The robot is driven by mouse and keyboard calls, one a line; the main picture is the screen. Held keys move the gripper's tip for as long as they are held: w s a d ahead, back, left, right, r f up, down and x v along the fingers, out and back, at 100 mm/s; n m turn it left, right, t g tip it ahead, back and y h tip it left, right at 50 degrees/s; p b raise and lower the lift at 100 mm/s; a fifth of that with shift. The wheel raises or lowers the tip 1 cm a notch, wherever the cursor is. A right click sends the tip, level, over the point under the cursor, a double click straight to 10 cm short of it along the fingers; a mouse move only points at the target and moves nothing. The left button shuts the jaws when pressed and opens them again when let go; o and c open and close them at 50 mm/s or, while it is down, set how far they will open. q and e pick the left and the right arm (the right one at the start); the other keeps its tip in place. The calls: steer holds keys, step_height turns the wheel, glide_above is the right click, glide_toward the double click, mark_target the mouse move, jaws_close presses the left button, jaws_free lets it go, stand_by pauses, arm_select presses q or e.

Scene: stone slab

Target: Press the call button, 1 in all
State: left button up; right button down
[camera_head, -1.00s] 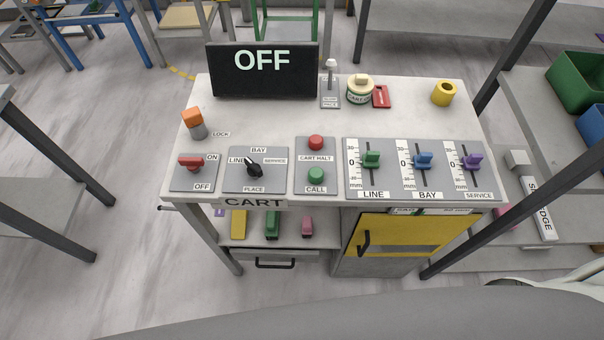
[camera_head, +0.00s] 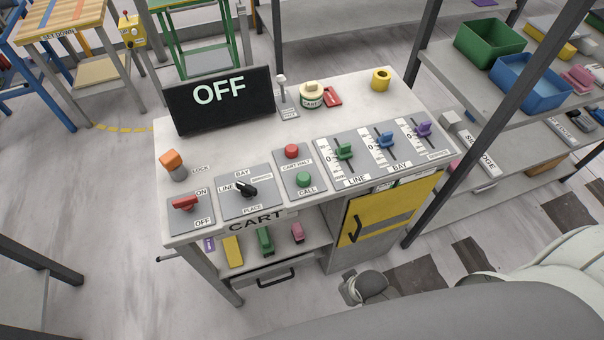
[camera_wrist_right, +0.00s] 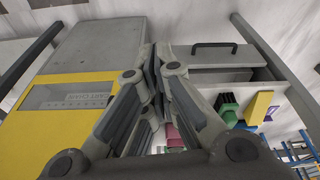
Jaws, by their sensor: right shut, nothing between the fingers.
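The green call button (camera_head: 303,179) stands on a small grey plate on the cart's top, above the label CALL. The red CART HALT button (camera_head: 291,151) is on the same plate, just behind it. My right gripper (camera_head: 362,287) shows partly in the head view, low in front of the cart and well apart from the call button. In the right wrist view the right gripper (camera_wrist_right: 158,62) is shut and empty, facing the cart's front. The call button is not visible in that view. My left gripper is in neither view.
The cart top (camera_head: 225,150) also carries a screen (camera_head: 219,98) reading OFF, a red switch (camera_head: 186,203), a black selector knob (camera_head: 245,190) and three sliders. A yellow door (camera_head: 389,210) is below. A dark shelf post (camera_head: 465,130) stands right of the cart.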

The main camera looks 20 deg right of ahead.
steer(key=w+a+r+n+t+y+p, duration=0.15)
steer(key=w+r, duration=0.25)
steer(key=r, duration=0.6)
steer(key=w+a+r+n+t+h+p, duration=0.1)
steer(key=w+r+n, duration=0.15)
steer(key=r, duration=0.65)
steer(key=w+a+r+n+t+y, duration=0.1)
steer(key=w+a+r+n+y, duration=0.1)
steer(key=w+a+r+n, duration=0.5)
steer(key=w+a+r+n+t+y, duration=0.1)
steer(key=w+a+r+n+y, duration=0.15)
steer(key=w+r+n, duration=0.45)
steer(key=w+d+r+n, duration=0.4)
steer(key=d+n, duration=0.3)
steer(key=n, duration=0.7)
steer(key=shift+w+d+r+p, duration=0.2)
steer(key=shift+w+d+p, duration=0.1)
steer(key=shift+w, duration=0.55)
steer(key=shift+f, duration=0.15)
